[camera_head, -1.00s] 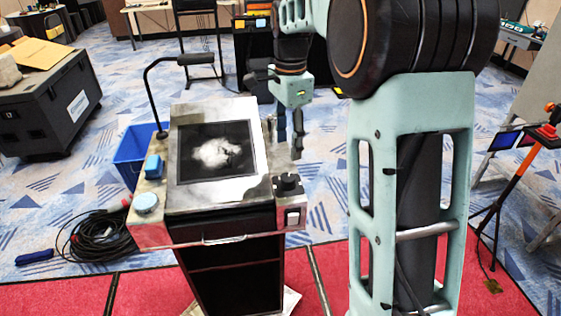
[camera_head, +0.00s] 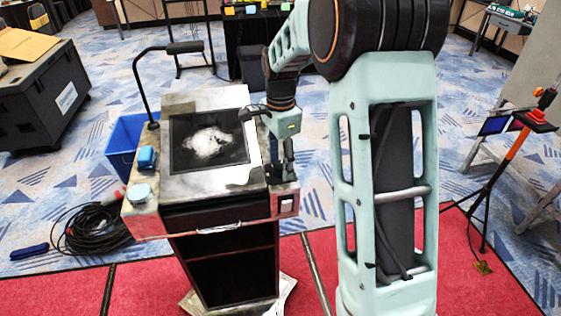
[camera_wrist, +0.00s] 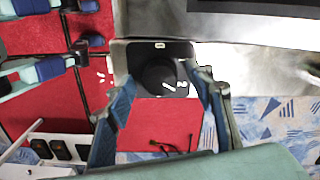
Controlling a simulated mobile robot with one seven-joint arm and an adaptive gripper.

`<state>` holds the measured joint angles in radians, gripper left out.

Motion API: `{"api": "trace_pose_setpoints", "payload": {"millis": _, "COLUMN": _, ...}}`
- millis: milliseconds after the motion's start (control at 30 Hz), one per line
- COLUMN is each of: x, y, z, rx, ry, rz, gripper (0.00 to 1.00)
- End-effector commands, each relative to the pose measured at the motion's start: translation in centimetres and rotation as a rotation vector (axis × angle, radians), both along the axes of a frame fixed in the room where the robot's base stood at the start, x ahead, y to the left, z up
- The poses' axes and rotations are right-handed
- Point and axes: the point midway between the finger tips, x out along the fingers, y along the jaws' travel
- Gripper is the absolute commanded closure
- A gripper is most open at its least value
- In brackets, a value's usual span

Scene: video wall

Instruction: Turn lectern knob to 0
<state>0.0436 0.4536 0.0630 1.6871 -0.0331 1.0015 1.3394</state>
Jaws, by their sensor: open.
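The lectern (camera_head: 205,97) stands left of my arm, with a dark sloped screen on top. Its black round knob (camera_wrist: 160,72) sits on a dark plate in the wrist view, with a short white pointer line towards the lower right. White scale marks show around it, too small to read. My gripper (camera_wrist: 163,86) is open, one finger at each side of the knob's near part; I cannot tell whether they touch it. In the head view my gripper (camera_head: 282,170) is down at the lectern's right front corner and hides the knob.
A white switch (camera_head: 286,205) is on the front below my gripper. Coiled cable (camera_head: 97,228) lies on the floor at left.

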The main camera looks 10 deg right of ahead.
Motion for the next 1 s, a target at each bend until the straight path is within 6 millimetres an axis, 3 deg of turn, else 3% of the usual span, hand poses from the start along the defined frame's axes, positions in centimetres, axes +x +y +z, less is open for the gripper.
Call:
{"api": "trace_pose_setpoints", "payload": {"millis": 67, "x": 0.00, "y": 0.00, "z": 0.01, "rx": 0.000, "ry": 0.000, "rz": 0.000, "gripper": 0.52}}
{"api": "trace_pose_setpoints", "payload": {"millis": 433, "x": 0.00, "y": 0.00, "z": 0.04, "rx": 0.000, "ry": 0.000, "rz": 0.000, "gripper": 0.93}}
{"api": "trace_pose_setpoints", "payload": {"millis": 767, "x": 0.01, "y": 0.01, "z": 0.04, "rx": 0.000, "ry": 0.000, "rz": 0.045, "gripper": 0.93}}
{"api": "trace_pose_setpoints", "payload": {"millis": 1000, "x": 0.01, "y": 0.00, "z": 0.03, "rx": 0.000, "ry": 0.000, "rz": 0.192, "gripper": 0.93}}
